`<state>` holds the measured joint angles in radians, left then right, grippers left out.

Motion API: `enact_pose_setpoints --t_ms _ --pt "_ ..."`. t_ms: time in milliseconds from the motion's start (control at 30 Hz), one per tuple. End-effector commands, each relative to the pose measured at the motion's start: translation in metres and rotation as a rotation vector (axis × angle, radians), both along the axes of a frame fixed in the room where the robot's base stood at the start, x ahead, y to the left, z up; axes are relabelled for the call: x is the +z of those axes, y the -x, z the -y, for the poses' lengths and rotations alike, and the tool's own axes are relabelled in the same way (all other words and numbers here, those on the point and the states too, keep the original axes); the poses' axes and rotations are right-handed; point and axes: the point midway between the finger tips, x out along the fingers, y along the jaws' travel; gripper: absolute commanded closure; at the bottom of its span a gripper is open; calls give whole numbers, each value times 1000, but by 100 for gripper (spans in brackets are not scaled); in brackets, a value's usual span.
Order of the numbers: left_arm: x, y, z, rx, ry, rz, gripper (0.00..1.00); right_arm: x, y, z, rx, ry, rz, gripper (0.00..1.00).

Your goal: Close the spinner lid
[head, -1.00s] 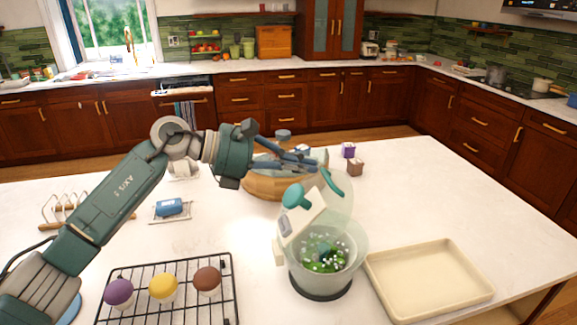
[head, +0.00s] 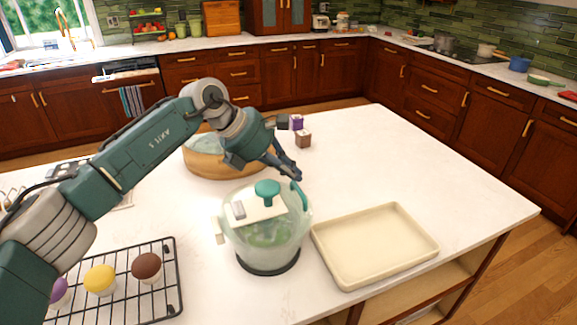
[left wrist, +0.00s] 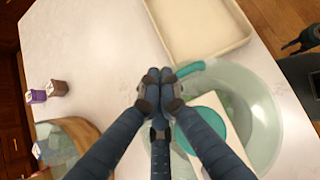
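The clear salad spinner (head: 265,240) stands on the counter with green leaves inside. Its clear lid, with a white bar and teal knob (head: 267,188), lies over the bowl, roughly level. Whether it is fully seated, I cannot tell. A teal handle (head: 299,196) rises at the lid's right edge. My left gripper (head: 292,176) is just behind that handle. In the left wrist view its fingertips (left wrist: 160,76) are together with nothing visible between them, close to the teal handle (left wrist: 205,67). Contact is unclear. A dark part at that view's right edge looks like my right gripper (left wrist: 303,45); its state is unclear.
A beige tray (head: 375,270) lies right of the spinner. A black rack (head: 120,300) with cupcakes is at front left. A wooden bowl (head: 205,168) and two small boxes (head: 302,138) stand behind. The counter's right side is clear.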

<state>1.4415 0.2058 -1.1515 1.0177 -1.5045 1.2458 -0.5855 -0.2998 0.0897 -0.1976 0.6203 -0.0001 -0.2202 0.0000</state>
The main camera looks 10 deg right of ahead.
Motion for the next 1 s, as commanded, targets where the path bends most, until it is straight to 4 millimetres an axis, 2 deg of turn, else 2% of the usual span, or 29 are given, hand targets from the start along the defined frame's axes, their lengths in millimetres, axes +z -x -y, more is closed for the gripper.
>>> enact_pose_setpoints --t_ms 33,300,767,867,1000 --pt "-8 0 1 0 0 0 100 -7 0 -4 -1 -4 0 60" --pt "-19 0 2 -1 1 0 100 -15 0 -17 -3 -19 0 60" --pt "-26 2 3 -5 -5 -9 100 -15 0 -10 0 -11 0 60" --pt "-24 3 2 -6 -6 -9 100 -15 0 -8 1 -9 0 60" --pt "-10 3 0 -5 -4 -6 100 -9 0 -8 1 -8 0 60"
